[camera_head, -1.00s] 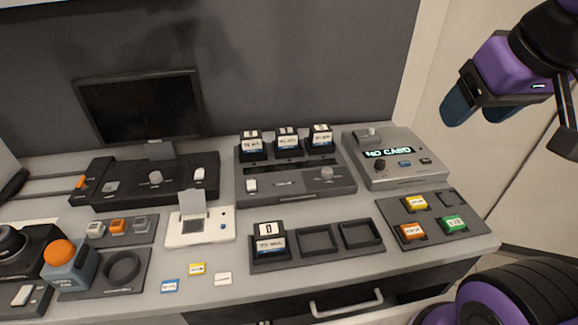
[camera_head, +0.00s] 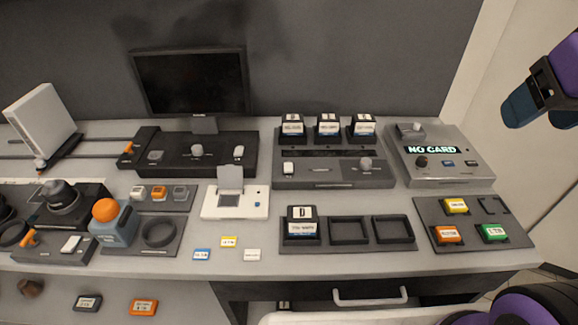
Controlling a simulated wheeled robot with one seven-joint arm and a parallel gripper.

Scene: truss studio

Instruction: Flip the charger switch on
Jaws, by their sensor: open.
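A dark grey unit (camera_head: 333,181) with three black labelled blocks (camera_head: 328,126) along its back edge stands at the centre of the desk; it looks like the charger, but its label is too small to read. A small white switch (camera_head: 288,169) is at its front left, and a round grey knob (camera_head: 365,164) is at its right. Whether the switch is on or off cannot be told. My gripper (camera_head: 535,112) is at the far right edge of the view, raised, open and empty, well apart from the unit. Part of it is cut off by the frame.
A grey card reader (camera_head: 440,172) showing "NO CARD" stands right of the unit. In front are a block tray (camera_head: 347,244) and a tray of coloured cards (camera_head: 474,236). A black console (camera_head: 225,166) and a white device (camera_head: 215,210) stand left. The drawer handle (camera_head: 370,299) juts out in front.

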